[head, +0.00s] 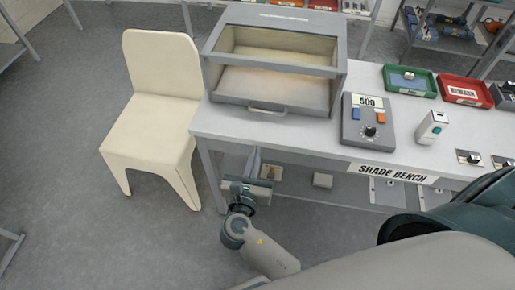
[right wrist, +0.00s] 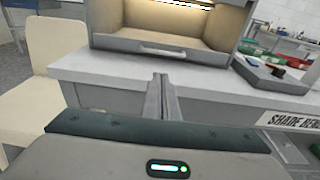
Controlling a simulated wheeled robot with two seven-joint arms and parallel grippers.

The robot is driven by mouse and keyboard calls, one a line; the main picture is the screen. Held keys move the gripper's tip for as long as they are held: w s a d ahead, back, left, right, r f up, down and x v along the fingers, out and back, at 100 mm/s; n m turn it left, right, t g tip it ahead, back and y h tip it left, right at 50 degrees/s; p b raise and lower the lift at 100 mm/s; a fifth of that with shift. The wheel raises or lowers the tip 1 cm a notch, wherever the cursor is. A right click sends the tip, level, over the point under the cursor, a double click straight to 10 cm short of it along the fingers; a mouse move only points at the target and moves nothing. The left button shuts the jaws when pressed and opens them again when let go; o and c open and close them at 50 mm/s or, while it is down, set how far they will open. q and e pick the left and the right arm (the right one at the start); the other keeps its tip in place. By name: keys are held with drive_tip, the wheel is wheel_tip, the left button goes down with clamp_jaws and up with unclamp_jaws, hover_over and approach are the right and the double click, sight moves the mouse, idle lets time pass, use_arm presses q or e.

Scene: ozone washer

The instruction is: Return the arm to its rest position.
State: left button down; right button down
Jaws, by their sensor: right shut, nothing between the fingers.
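My right gripper (head: 256,158) is shut and empty, in front of the bench's front edge near its left end. In the right wrist view its two fingers (right wrist: 161,78) are together and point toward the bench, with nothing between them. My right arm reaches in from the lower right of the head view. My left gripper is not in view. No object is touching the right fingers as far as these views show.
The bench (head: 225,122) bears a grey cabinet (head: 270,97) with a lit inside, a control box (head: 352,133) marked 500, a green tray (head: 427,91) and a red tray (head: 484,101). A cream chair (head: 160,80) stands left. Floor left of the gripper is clear.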

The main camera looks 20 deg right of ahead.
drive_tip(key=shift+s, duration=0.1)
idle(0.5)
drive_tip(key=s+f+m+g+y, duration=0.2)
drive_tip(key=s+f+m, duration=0.15)
drive_tip(key=f, duration=0.95)
drive_tip(key=s+f+m+g+y, duration=0.25)
drive_tip(key=s+f, duration=0.25)
drive_tip(key=f, duration=0.7)
drive_tip(key=s+f+m+g+y, duration=0.25)
drive_tip(key=s+f, duration=0.25)
drive_tip(key=f, duration=0.8)
drive_tip(key=s+d+f+m+g, duration=0.1)
drive_tip(key=s+d+f+m, duration=0.1)
drive_tip(key=s+f+m, duration=0.3)
drive_tip(key=s+d+f+m+g+y, duration=0.1)
drive_tip(key=s+f+m, duration=0.4)
drive_tip(key=s, duration=0.9)
drive_tip(key=s+d+f+m+g+y, duration=0.1)
drive_tip(key=s+d+f+m+g, duration=0.2)
drive_tip(key=s+f+m, duration=0.3)
drive_tip(key=s+d+m, duration=0.1)
drive_tip(key=s+m, duration=0.1)
drive_tip(key=s, duration=0.1)
drive_tip(key=shift+s, duration=0.2)
drive_tip(key=shift+s+d+m, duration=0.1)
drive_tip(key=shift+m, duration=0.15)
